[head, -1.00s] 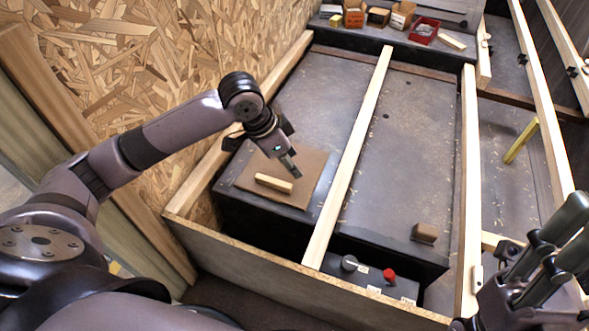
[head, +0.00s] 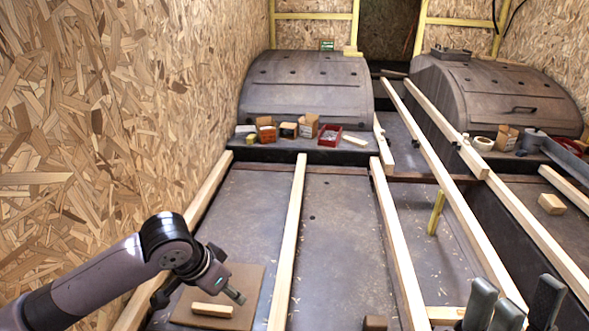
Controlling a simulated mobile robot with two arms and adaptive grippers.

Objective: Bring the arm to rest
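My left arm comes in from the lower left of the head view. Its gripper (head: 238,297) points down and right, above a brown board (head: 245,275) with a short light wood block (head: 212,310) lying on it. The dark parts of this gripper are small and partly overlap, so I cannot tell whether it is open or shut. No held object is clear in it. My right gripper (head: 512,303) shows at the bottom edge, right of centre. Its dark grey fingers point up and stand apart with nothing visible between them, so it is open. Its base is cut off below.
Long wooden battens (head: 288,240) run away from me over the dark floor. A yellow stick (head: 436,212) stands between them. Small boxes (head: 308,126) and a red tray (head: 330,136) sit before the left wheel arch (head: 305,90). A chipboard wall (head: 120,110) rises at left.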

